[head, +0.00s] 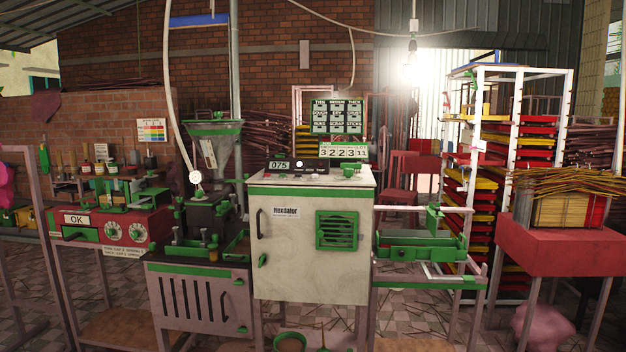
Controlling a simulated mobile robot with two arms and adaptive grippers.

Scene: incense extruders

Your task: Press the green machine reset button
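The extruder machine is a pale cabinet (290,275) with a green vent grille (337,230) in the middle of the head view. A dark control panel (297,169) sits on top, with a display (279,165) reading 075 and a row of small controls beside it. These controls are too small to tell which one is the reset button. A small green latch (263,260) is on the cabinet's left side. Neither of my grippers is in view.
A red console (110,231) with two dials stands at the left. A green tray (420,246) on a rail frame is right of the cabinet. A white rack (483,130) of red and yellow trays and a red table (560,250) stand further right.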

